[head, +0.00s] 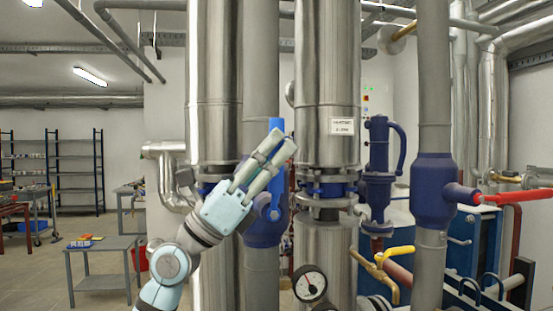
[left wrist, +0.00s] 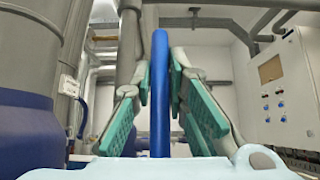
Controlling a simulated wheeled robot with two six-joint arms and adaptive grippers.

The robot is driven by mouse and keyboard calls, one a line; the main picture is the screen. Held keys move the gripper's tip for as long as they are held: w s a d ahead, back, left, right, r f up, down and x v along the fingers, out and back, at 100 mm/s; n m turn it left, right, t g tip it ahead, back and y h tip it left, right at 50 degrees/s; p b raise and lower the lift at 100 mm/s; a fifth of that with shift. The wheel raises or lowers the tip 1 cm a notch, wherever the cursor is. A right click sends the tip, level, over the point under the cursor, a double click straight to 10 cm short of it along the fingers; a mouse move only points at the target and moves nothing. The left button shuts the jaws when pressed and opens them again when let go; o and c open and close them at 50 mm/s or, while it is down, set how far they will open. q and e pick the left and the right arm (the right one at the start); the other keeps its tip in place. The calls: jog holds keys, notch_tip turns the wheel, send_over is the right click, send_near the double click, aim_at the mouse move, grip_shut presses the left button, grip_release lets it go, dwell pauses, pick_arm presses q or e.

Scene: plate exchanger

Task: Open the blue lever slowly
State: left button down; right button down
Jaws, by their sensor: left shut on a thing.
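The blue lever (head: 276,124) stands upright in front of a grey vertical pipe, its top showing just above my gripper. In the left wrist view the lever (left wrist: 160,95) is a long blue bar running up between the two green finger pads. My left gripper (head: 279,146) points up and to the right and is shut on the lever; the fingers hide part of it. It also shows in the left wrist view (left wrist: 161,88). The lever's blue valve body (head: 263,232) sits below, partly behind the gripper. My right gripper is not in view.
Thick steel pipes (head: 327,75) stand close on both sides of the lever. A red lever (head: 515,197) on another blue valve (head: 433,190) and a yellow handle (head: 397,251) are at the right. A gauge (head: 310,284) is low in the middle. A small table (head: 104,245) stands left.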

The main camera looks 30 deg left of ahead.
pick_arm(q)
jog(key=shift+f, duration=0.15)
jog(key=c, duration=1.7)
grip_release()
jog(key=shift+o, duration=0.6)
jog(key=shift+s+a, duration=0.1)
jog(key=shift+s, duration=0.05)
notch_tip(320, 180, up, 10)
jog(key=shift+r, duration=0.1)
